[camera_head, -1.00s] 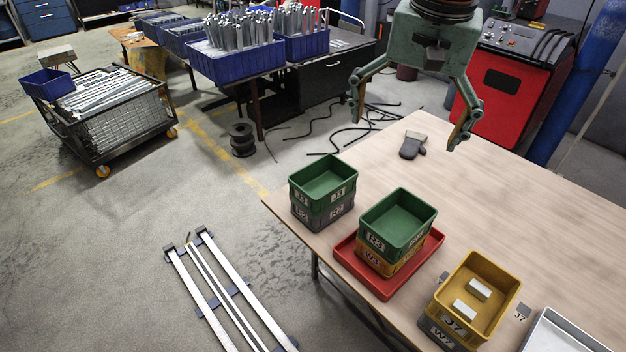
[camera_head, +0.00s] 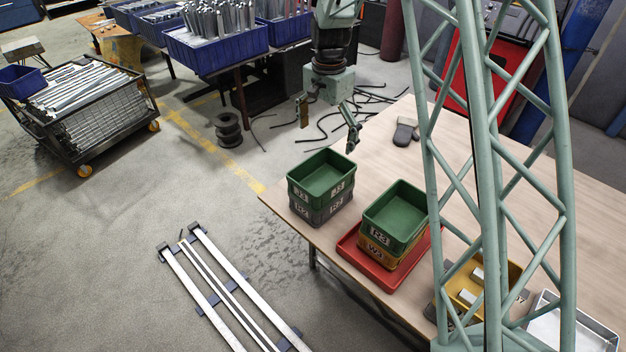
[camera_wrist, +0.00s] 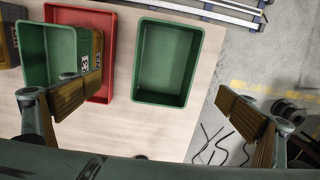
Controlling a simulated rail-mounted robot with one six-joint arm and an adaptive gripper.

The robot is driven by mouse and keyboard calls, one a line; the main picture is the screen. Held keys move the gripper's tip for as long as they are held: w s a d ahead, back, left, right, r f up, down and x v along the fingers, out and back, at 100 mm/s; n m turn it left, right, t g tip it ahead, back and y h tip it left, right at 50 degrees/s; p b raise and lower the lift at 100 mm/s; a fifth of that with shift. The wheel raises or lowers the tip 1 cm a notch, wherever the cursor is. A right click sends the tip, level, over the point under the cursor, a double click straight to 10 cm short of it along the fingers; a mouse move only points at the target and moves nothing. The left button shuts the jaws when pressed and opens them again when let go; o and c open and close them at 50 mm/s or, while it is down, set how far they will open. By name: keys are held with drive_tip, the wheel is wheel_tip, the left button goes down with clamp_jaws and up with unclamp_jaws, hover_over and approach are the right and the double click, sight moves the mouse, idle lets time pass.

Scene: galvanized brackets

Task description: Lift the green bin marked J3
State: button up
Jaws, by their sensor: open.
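A green bin (camera_head: 322,172) sits on a grey bin (camera_head: 318,208) near the table's left corner; its small label looks like J3. It also shows near the middle of the wrist view (camera_wrist: 167,62), empty. A second green bin (camera_head: 394,214), labelled R3, sits on a yellow bin (camera_head: 376,250) in a red tray (camera_head: 361,262); in the wrist view this green bin (camera_wrist: 48,55) is at the left. My gripper (camera_head: 328,122) is open and empty, above and beyond the first green bin in the head view. In the wrist view its fingers (camera_wrist: 162,92) are spread wide, apart from the bin.
A yellow bin (camera_head: 508,275) with metal pieces is partly hidden behind my lattice arm link. A metal tray (camera_head: 590,330) is at the lower right. A grey glove (camera_head: 404,132) lies toward the back. Bare tabletop (camera_head: 385,160) lies between glove and bins.

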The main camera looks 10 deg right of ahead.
drive_tip(key=shift+w+a+f, duration=0.2)
drive_tip(key=shift+w+f, duration=0.2)
drive_tip(key=shift+f, duration=0.2)
drive_tip(key=shift+w+a+f, duration=0.15)
drive_tip(key=shift+w+f, duration=0.25)
drive_tip(key=shift+f, duration=0.2)
drive_tip(key=shift+f, duration=0.15)
wheel_tip(320, 180, down, 8)
drive_tip(key=shift+f, duration=0.15)
hover_over(322, 186)
drive_tip(key=shift+f, duration=2.6)
drive_tip(key=c, duration=1.1)
